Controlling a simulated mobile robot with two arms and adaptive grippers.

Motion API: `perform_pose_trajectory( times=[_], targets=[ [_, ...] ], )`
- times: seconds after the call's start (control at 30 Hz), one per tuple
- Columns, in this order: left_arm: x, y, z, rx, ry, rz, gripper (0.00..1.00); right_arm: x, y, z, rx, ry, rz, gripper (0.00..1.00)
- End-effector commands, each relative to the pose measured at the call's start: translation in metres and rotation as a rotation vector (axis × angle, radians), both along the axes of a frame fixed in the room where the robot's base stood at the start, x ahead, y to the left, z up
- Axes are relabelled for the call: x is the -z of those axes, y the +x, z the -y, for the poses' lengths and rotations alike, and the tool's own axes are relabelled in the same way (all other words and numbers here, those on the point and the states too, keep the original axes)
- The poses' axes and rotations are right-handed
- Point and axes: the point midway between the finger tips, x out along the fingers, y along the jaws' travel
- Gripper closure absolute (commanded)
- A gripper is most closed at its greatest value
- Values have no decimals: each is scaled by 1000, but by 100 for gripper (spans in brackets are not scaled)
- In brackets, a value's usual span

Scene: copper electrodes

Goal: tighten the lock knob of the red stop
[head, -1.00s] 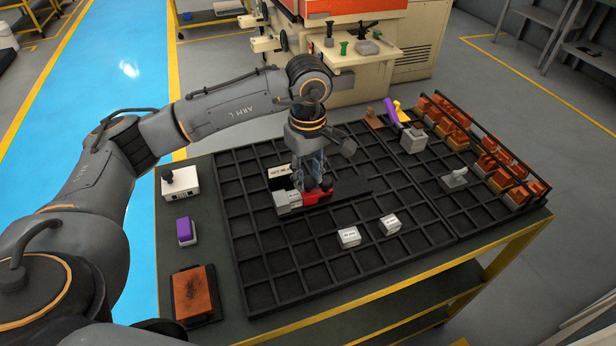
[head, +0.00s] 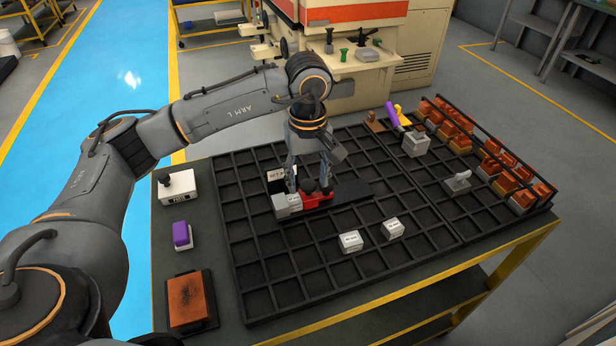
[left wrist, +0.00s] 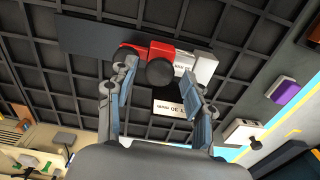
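The red stop (head: 322,197) sits on a dark rail (head: 353,191) on the gridded table top. It also shows in the left wrist view (left wrist: 129,56). Its round black lock knob (head: 309,186) shows in the left wrist view (left wrist: 160,73) too, in front of the red body. A grey block (head: 287,204) is beside the stop, at its left in the head view. My left gripper (head: 309,182) points down above the knob. Its fingers are spread, one to each side of the knob, with visible gaps in the left wrist view (left wrist: 163,92). My right gripper is not in view.
Two white blocks (head: 350,241) lie in front. A grey block with a purple handle (head: 415,144) and copper pieces (head: 497,160) are at the right. A purple-topped item (head: 182,235) is at the left.

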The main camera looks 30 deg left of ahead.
Motion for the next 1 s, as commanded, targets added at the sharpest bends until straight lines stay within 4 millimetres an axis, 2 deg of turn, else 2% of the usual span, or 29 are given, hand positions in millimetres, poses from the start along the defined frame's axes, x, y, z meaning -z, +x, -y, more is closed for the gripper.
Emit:
perform_pose_trajectory(
  times=[0.27,0.8,1.0],
  targets=[
    [-7,0,0,-1,0,1,48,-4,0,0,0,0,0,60],
    [-59,0,0,-2,0,1,48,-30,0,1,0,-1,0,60],
    [-60,0,0,-2,-1,1,48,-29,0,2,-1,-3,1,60]
  ],
)
